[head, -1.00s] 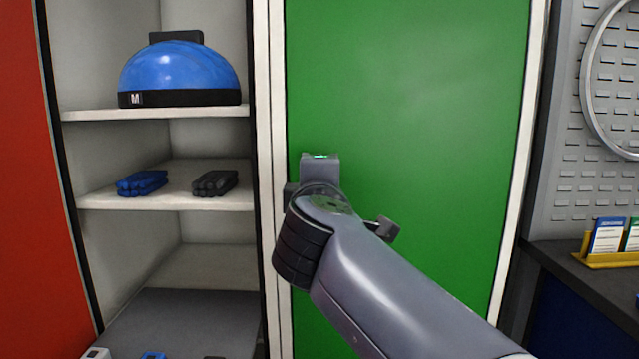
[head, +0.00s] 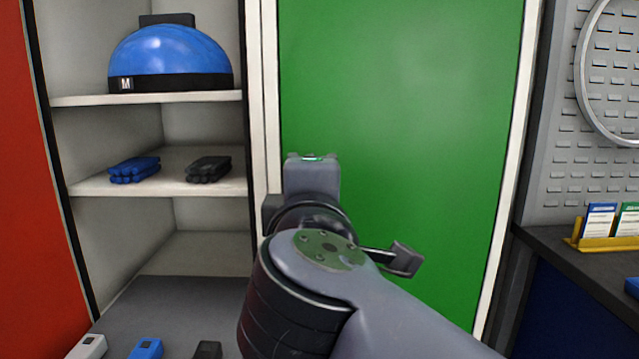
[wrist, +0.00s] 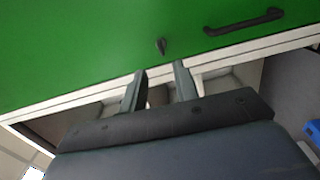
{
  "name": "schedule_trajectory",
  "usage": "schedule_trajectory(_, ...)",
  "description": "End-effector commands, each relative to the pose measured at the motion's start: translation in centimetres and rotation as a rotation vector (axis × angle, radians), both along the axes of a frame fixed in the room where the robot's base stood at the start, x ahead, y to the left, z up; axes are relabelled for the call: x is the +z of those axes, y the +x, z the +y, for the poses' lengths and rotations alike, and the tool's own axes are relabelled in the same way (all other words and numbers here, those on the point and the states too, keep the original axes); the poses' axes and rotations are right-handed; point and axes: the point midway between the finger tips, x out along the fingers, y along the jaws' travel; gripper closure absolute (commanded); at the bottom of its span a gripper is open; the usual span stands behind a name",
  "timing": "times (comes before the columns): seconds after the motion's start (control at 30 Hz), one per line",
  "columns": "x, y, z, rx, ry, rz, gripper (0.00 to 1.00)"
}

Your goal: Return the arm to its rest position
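My arm reaches up from the lower right of the head view, in front of a closed green door (head: 400,110). Its wrist end stands upright before the door's left part; the fingers cannot be made out there. In the wrist view my gripper (wrist: 160,76) shows two dark fingers, spread apart with nothing between them.
Several small devices, one blue (head: 146,348), lie lower down. At right is a dark bench with a yellow card holder (head: 602,243).

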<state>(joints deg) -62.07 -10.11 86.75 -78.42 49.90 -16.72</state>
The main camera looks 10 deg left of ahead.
Motion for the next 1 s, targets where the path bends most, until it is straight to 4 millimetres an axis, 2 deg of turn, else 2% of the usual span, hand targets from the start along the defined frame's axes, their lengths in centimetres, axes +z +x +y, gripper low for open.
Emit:
schedule_trajectory(0.33, 0.0, 0.1, 0.0, -0.001, -0.001, 0.000, 0.71)
schedule_trajectory(0.47, -0.1, 1.0, 0.2, -0.004, -0.002, 0.002, 0.71)
schedule_trajectory(1.0, 0.0, 9.4, 2.2, -0.003, -0.001, 0.001, 0.71)
